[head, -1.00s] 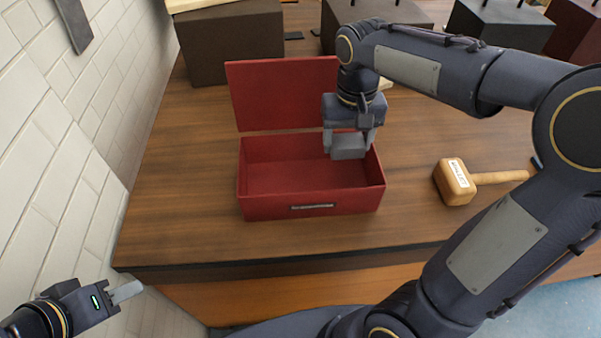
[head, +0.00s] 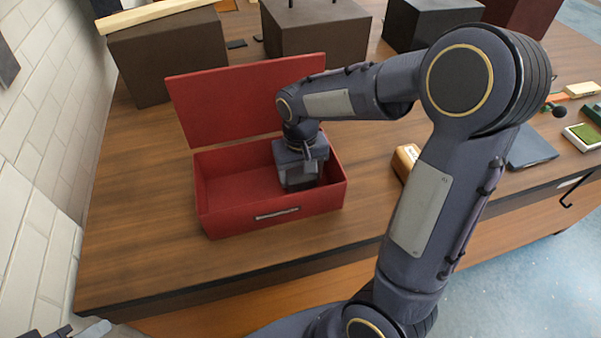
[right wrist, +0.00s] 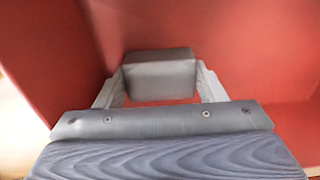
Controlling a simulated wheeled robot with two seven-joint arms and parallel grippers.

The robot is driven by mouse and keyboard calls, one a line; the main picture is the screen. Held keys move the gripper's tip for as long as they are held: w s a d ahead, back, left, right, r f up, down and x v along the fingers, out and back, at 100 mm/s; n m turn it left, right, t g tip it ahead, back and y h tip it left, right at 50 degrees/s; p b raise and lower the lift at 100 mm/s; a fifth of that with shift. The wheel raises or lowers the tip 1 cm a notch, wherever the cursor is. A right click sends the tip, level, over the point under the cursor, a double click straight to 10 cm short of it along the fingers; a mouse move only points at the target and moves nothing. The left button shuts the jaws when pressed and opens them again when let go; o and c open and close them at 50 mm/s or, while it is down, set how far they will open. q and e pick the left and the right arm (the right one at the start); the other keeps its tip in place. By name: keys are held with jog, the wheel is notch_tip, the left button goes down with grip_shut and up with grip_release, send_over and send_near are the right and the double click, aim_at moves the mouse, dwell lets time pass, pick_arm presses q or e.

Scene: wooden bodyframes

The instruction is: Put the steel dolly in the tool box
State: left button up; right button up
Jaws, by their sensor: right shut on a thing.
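The red tool box (head: 230,222) stands on the wooden bench with its lid up at the back. My right gripper (head: 302,182) reaches down into the right part of the box. It is shut on the steel dolly, a grey block that shows between the two fingers in the right wrist view (right wrist: 160,76). Red box walls surround the dolly there. I cannot tell whether it touches the box floor. In the head view the dolly is mostly hidden by the gripper. My left gripper (head: 95,329) shows only partly at the bottom left corner, away from the box.
A wooden mallet (head: 404,160) lies right of the box, partly behind my right arm. Dark blocks (head: 168,55) stand along the back of the bench. The left part of the box is empty. A brick wall (head: 35,170) borders the left side.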

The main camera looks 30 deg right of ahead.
aim_at(301, 174)
jog(key=shift+f, duration=0.1)
jog(key=o, duration=1.7)
notch_tip(301, 174, up, 12)
jog(key=s+a+f+t+y, duration=0.1)
jog(key=s+a+t+y, duration=0.1)
jog(key=s, duration=0.6)
jog(key=s+a+f+n+t+y, duration=0.1)
jog(key=s+a+f+t, duration=0.1)
jog(key=s, duration=0.7)
jog(key=shift+t+y+p, duration=0.3)
jog(key=shift+t+y, duration=0.1)
jog(key=shift+t, duration=0.4)
jog(key=shift+a+f, duration=0.1)
